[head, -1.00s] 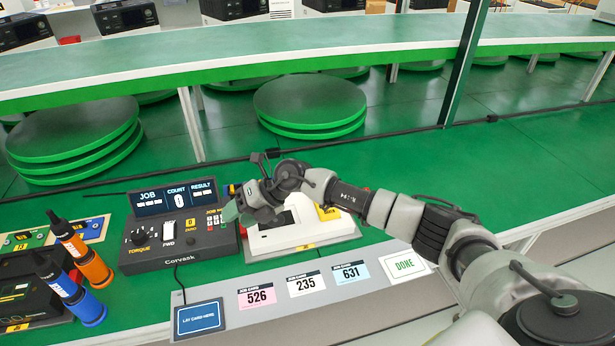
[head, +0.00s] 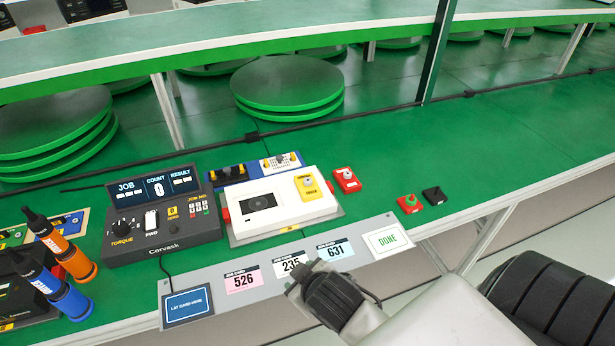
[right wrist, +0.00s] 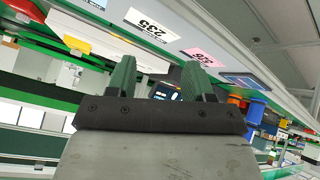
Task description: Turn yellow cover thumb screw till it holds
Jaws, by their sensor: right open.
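The yellow cover (head: 309,189) sits on the right part of a white unit (head: 262,222). A small pale thumb screw (head: 307,180) shows on top of the cover; I cannot tell how tight it is. In the right wrist view a yellow patch (right wrist: 76,44), seemingly the cover, is at the upper left. My right gripper (right wrist: 158,72) is open, with nothing between its green fingers. In the head view, my right arm is at the bottom, in front of the job cards and apart from the cover; its fingertips do not show clearly there. My left gripper is not in view.
A torque controller (head: 160,216) stands left of the unit. A blue part (head: 281,163) lies behind it, and red parts (head: 346,180) and a black part (head: 433,195) lie to the right. Job cards and a DONE plate (head: 388,240) lie in front. The green bench farther right is clear.

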